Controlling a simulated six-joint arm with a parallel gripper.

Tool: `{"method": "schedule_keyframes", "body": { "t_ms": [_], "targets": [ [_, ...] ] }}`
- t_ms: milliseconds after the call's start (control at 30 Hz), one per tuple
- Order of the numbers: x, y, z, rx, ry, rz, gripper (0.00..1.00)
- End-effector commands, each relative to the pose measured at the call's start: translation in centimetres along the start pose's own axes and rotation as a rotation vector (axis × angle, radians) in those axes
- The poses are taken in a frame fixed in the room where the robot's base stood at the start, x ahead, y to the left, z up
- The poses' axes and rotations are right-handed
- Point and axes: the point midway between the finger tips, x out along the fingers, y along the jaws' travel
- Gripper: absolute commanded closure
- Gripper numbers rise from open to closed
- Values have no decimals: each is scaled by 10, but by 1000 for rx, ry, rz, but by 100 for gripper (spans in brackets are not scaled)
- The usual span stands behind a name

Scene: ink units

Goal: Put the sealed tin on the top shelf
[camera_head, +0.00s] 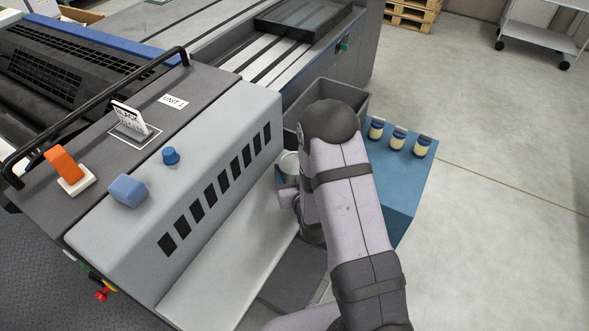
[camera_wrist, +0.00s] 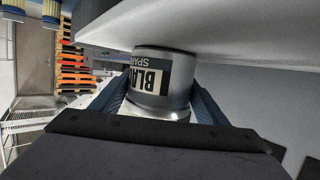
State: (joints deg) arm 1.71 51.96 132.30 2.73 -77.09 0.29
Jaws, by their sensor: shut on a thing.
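The tin (camera_wrist: 160,88) is a grey metal cylinder with a black and white label; part of the lettering reads "BLA" and "SPAR". My gripper (camera_wrist: 161,97) is shut on it, a blue finger on each side. In the wrist view the tin is close against the edge of a pale surface (camera_wrist: 225,38); I cannot tell whether they touch. In the head view a pale round top (camera_head: 289,163) beside my arm appears to be the tin, and my arm hides most of the gripper. I cannot make out the top shelf for certain.
A grey press unit (camera_head: 225,125) with a pale ledge (camera_head: 235,255) stands left of my arm. A dark grey open bin (camera_head: 345,95) is behind it. A blue cabinet (camera_head: 405,190) at right carries three small jars (camera_head: 398,138).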

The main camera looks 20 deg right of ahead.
Motion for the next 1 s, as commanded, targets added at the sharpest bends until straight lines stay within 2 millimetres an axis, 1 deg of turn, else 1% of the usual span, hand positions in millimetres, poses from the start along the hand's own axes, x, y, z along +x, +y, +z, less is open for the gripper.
{"method": "schedule_keyframes", "body": {
  "t_ms": [100, 133, 167, 200, 567, 667, 867, 1000],
  "targets": [
    [2, 0, 2, 0, 5, 0, 71],
    [1, 0, 2, 0, 0, 0, 25],
    [1, 0, 2, 0, 0, 0, 18],
    [0, 0, 2, 0, 0, 0, 13],
    [0, 0, 0, 0, 0, 0, 13],
    [-3, 0, 0, 0, -1, 0, 13],
    [-23, 0, 0, 0, 0, -1, 13],
    [-43, 0, 1, 0, -1, -1, 13]
  ]
}}
